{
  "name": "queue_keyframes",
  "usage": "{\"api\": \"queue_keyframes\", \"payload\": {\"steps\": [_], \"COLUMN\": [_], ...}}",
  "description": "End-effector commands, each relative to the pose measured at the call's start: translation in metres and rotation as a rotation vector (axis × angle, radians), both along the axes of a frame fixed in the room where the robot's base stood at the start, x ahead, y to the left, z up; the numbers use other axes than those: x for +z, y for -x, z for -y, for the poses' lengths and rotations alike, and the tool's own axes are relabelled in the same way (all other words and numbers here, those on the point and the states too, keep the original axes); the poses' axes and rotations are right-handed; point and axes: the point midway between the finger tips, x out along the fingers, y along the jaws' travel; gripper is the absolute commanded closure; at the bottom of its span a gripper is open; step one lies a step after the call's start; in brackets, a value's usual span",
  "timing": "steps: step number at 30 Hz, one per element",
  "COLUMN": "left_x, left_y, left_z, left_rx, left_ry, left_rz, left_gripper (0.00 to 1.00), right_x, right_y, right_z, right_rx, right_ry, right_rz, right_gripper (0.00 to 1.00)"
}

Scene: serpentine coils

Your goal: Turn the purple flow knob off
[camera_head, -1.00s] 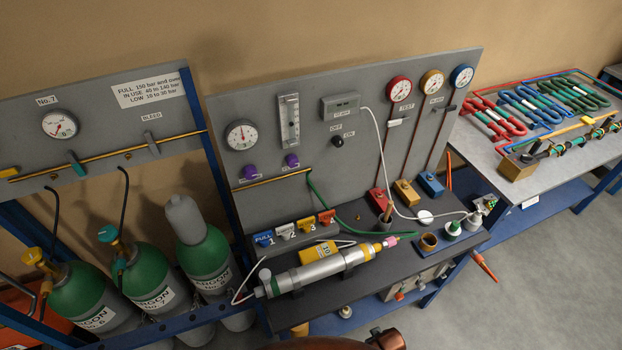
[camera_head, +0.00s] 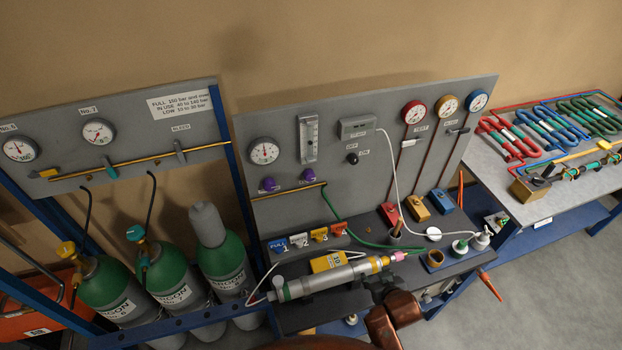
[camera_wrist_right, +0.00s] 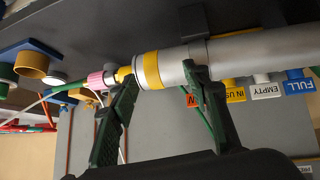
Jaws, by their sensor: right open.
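Two purple knobs sit low on the left of the grey upright panel (camera_head: 400,170): a left knob (camera_head: 268,184) and a right knob (camera_head: 307,174), just above a brass pipe. No label tells me which is the flow knob. The flow tube (camera_head: 308,140) is mounted above the right knob. My right gripper (camera_head: 380,284) is at the bench's front, low and right of the knobs and well apart from them. In the right wrist view its two dark green fingers (camera_wrist_right: 160,84) are spread, with the silver cylinder behind them. My left gripper does not show.
A silver cylinder (camera_head: 325,279) with yellow bands lies along the bench, near my right gripper. Coloured tags (camera_head: 319,234) stand behind it. A white hose (camera_head: 390,160) and a green hose cross the panel and bench. Green gas bottles (camera_head: 222,262) stand at left.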

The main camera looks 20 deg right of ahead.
Motion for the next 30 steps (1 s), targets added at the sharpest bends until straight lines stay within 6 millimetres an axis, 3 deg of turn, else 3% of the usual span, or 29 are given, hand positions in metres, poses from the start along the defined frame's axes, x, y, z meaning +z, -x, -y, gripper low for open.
{"api": "queue_keyframes", "payload": {"steps": [5,10,12,16,20,30], "left_x": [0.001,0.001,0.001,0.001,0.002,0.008], "left_y": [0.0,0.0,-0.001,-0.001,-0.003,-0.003], "left_z": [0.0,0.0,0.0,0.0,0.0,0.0], "left_rx": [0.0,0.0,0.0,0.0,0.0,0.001], "left_ry": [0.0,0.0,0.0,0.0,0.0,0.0], "left_rz": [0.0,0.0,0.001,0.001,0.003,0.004], "left_gripper": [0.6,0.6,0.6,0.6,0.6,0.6], "right_x": [0.048,0.12,0.152,0.193,0.208,0.209], "right_y": [-0.079,-0.155,-0.18,-0.204,-0.216,-0.265], "right_z": [-0.023,-0.066,-0.088,-0.121,-0.134,-0.139], "right_rx": [0.032,0.106,0.15,0.217,0.246,0.247], "right_ry": [0.019,0.028,0.028,0.025,0.023,0.023], "right_rz": [0.236,0.513,0.626,0.764,0.813,0.816], "right_gripper": [0.56,0.56,0.56,0.56,0.56,0.56]}}
